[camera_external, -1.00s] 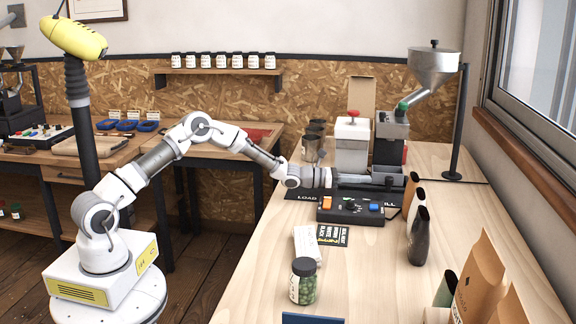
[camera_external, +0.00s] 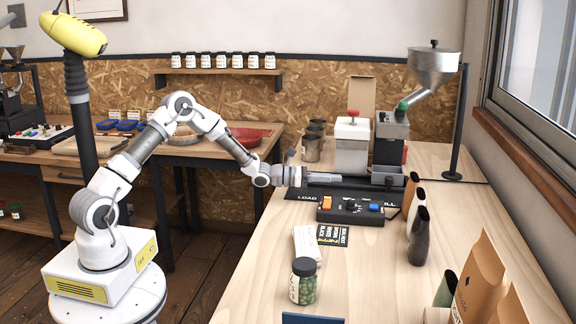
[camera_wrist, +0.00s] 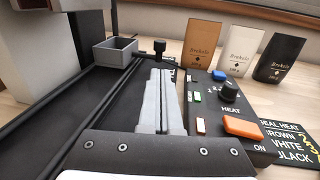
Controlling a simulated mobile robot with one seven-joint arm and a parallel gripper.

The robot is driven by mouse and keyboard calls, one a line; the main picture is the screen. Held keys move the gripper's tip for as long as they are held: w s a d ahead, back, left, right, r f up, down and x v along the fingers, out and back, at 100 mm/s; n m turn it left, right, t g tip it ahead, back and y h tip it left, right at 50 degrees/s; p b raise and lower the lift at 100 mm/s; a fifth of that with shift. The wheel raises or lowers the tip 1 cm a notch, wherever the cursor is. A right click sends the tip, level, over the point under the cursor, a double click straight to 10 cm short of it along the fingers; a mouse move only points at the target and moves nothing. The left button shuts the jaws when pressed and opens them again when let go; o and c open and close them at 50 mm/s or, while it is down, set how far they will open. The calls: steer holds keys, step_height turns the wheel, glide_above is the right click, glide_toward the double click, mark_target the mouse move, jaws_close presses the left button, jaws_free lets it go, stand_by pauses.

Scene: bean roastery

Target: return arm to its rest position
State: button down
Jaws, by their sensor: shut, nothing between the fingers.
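My gripper (camera_external: 325,177) reaches from the left over the workbench in the external view, level and above the black mat. Its two grey fingers lie together in the wrist view (camera_wrist: 160,100), shut with nothing between them. My arm is bent up and over between its white base at the left and the bench. The fingertips are left of the grey square cup (camera_external: 388,175) under the roaster and apart from it, which also shows in the wrist view (camera_wrist: 115,52).
A black control panel (camera_external: 350,209) with an orange switch lies just in front of my gripper. A lidded jar (camera_external: 303,281) stands at the bench's front. Coffee bags (camera_external: 418,235) stand at the right. A hopper machine (camera_external: 390,140) and white box (camera_external: 352,147) stand behind.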

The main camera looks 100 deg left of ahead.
steer(key=d+r+m+g+h+p, duration=0.2)
steer(key=d+r+m+h, duration=0.4)
steer(key=d, duration=0.8)
steer(key=d+r+m+g+h+p, duration=0.25)
steer(key=d+r+m, duration=0.55)
steer(key=d, duration=0.5)
steer(key=s+d+r+m+g+h+p, duration=0.1)
steer(key=s+d+r+m+g, duration=0.15)
steer(key=s+d+m, duration=0.35)
steer(key=s+d+r+m+g+h+p, duration=0.1)
steer(key=s+d+m+g, duration=0.25)
steer(key=d, duration=0.55)
steer(key=s+r+m+y+p, duration=0.2)
steer(key=s+m+y, duration=0.2)
steer(key=s+m, duration=0.3)
steer(key=s+r+m+g+y+p, duration=0.1)
steer(key=s+r+m+y+p, duration=0.2)
steer(key=s, duration=1.4)
steer(key=m, duration=0.4)
steer(key=shift+s+d+y, duration=0.3)
steer(key=shift+s+y, duration=0.05)
